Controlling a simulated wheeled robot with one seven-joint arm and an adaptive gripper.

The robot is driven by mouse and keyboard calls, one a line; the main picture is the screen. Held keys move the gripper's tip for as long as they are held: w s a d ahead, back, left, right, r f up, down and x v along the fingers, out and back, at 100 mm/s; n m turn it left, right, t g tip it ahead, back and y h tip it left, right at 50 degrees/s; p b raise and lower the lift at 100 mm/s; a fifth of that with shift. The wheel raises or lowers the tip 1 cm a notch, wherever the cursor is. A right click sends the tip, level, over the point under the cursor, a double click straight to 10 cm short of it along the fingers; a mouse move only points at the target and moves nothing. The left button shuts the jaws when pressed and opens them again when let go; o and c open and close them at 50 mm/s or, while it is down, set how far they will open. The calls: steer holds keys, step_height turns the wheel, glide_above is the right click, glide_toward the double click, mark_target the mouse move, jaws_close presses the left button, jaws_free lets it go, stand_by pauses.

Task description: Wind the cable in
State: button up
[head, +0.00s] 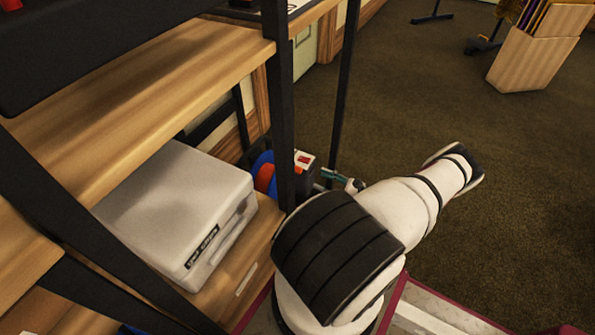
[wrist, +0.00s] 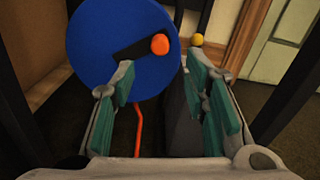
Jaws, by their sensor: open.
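A cable reel with a blue disc (wrist: 105,45) fills the upper left of the wrist view. A black crank arm (wrist: 130,50) on its face ends in an orange knob (wrist: 160,44). An orange cable (wrist: 138,130) hangs below the disc. In the head view, the blue reel (head: 262,160) is partly hidden behind a black shelf post. My gripper (wrist: 160,75) is open, with teal pads on both fingers. The knob appears between and just beyond the fingertips, with no visible contact. In the head view, my arm largely hides my gripper (head: 338,177).
Black posts (head: 280,100) stand close to the reel. A small yellow knob (wrist: 197,39) shows right of the orange one.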

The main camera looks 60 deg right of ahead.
mark_target(299, 170)
steer(key=w, duration=0.3)
steer(key=w+b, duration=0.1)
steer(key=w, duration=0.2)
steer(key=w+b, duration=0.1)
steer(key=w, duration=0.3)
steer(key=shift+a, duration=0.35)
jaws_close()
